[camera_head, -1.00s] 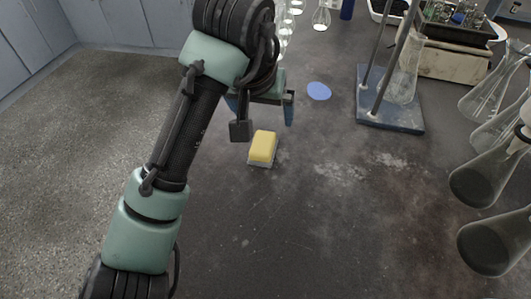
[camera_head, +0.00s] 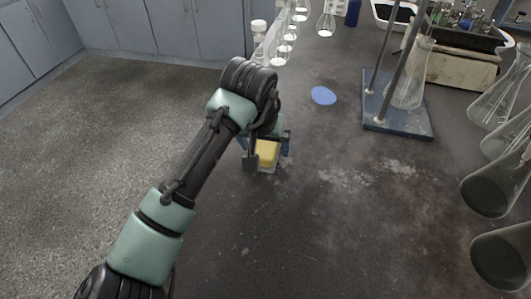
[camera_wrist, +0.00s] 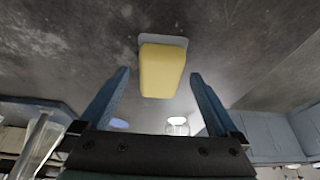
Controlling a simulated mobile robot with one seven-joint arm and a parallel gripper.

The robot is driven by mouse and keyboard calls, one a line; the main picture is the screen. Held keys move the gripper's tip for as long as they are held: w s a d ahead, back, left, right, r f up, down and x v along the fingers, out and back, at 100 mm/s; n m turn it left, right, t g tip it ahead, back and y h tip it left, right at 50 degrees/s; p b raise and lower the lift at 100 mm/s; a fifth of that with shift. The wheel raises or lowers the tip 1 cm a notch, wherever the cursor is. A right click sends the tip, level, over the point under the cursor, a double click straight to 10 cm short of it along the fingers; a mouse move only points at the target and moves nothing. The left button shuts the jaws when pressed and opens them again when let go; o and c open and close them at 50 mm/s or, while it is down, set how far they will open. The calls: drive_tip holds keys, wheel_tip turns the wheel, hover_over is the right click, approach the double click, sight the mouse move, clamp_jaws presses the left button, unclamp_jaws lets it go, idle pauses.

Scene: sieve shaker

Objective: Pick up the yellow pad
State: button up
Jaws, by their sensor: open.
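The yellow pad (camera_head: 267,153) is a small block with a grey layer under it, lying on the dark bench top. In the wrist view the yellow pad (camera_wrist: 162,72) is in the upper middle, ahead of the fingertips and between their lines. My gripper (camera_head: 264,150) is over the pad in the head view and hides part of it. In the wrist view my gripper (camera_wrist: 158,78) is open, with one blue finger to each side and nothing between them. I cannot tell whether the fingers touch the pad.
A blue disc (camera_head: 323,95) lies flat on the bench behind the pad. A stand with a blue base (camera_head: 398,118) and glass flasks (camera_head: 491,182) are to the right. Several flasks (camera_head: 284,42) stand at the back. The bench in front of the pad is clear.

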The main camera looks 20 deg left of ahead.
drive_tip(key=shift+w+f, duration=0.1)
drive_tip(key=shift+f, duration=0.1)
drive_tip(key=c, duration=1.4)
drive_tip(key=shift+r, duration=0.1)
drive_tip(key=shift+c, duration=0.2)
